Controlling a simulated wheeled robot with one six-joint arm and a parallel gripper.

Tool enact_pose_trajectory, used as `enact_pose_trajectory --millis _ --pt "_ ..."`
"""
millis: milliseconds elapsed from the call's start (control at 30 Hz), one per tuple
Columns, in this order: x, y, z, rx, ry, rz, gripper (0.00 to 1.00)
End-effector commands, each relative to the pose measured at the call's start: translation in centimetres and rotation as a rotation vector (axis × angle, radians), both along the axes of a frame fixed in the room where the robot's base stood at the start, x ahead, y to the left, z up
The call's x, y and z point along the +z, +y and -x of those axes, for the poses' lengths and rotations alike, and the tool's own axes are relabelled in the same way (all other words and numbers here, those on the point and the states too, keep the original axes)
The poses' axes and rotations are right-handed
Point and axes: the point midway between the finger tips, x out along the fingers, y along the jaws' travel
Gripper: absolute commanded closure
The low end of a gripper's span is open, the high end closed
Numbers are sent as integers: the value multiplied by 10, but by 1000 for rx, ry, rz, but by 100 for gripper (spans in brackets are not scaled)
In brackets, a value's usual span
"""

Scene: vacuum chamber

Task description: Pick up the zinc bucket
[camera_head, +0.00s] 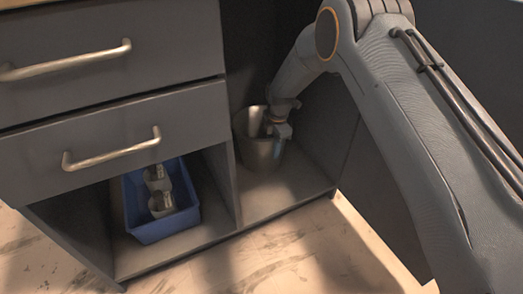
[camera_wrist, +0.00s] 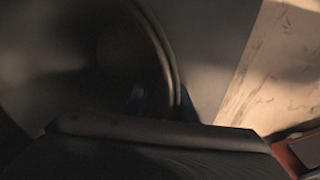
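The zinc bucket (camera_head: 254,153) stands upright in the open right compartment of the grey cabinet. In the wrist view its round rim (camera_wrist: 168,58) curves across the left half, with a dark interior. My gripper (camera_head: 279,131) points down at the bucket's right rim and overlaps it in the head view. In the wrist view the dark gripper body fills the bottom, and its tip area meets the rim. It seems to straddle the bucket wall, but shadow hides the fingers. I cannot tell whether they touch or squeeze it.
A blue crate (camera_head: 165,226) with metal containers (camera_head: 160,190) sits in the left compartment, beyond a divider (camera_head: 222,180). Two drawers with bar handles (camera_head: 110,148) are above it. The compartment floor (camera_head: 285,190) before the bucket is clear. The cabinet's right wall is close to my arm.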

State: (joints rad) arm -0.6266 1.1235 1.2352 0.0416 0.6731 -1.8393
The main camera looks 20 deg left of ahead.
Motion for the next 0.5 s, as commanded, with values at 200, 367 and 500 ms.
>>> enact_pose_trajectory --millis 200,367,500 --pt "0 0 0 0 0 0 100" --pt "0 0 0 0 0 0 100" --pt "0 0 0 -1 0 0 100"
